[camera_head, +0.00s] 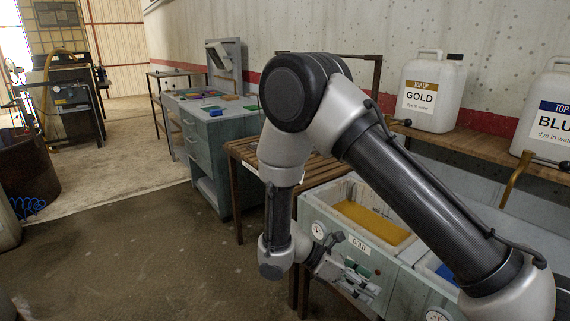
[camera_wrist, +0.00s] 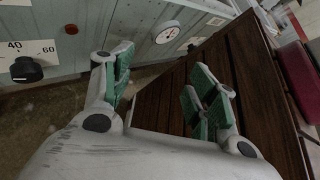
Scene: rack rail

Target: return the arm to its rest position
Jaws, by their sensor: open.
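My gripper (camera_head: 362,282) hangs low in the head view, in front of the tank labelled GOLD. My arm arches up from the lower right, bends at the top and drops to it. In the wrist view my gripper (camera_wrist: 162,88) is open, its green-padded fingers spread apart with nothing between them. The dark slatted wooden table (camera_wrist: 225,70) shows behind the right finger and the grey tank front behind the left one.
The tank of yellow liquid (camera_head: 372,222) stands beside my gripper, with a gauge (camera_wrist: 167,32) on its front. The slatted table (camera_head: 245,152) adjoins it. Jugs labelled GOLD (camera_head: 432,95) and BLUE (camera_head: 545,118) stand on a shelf behind. Open floor (camera_head: 130,250) lies left.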

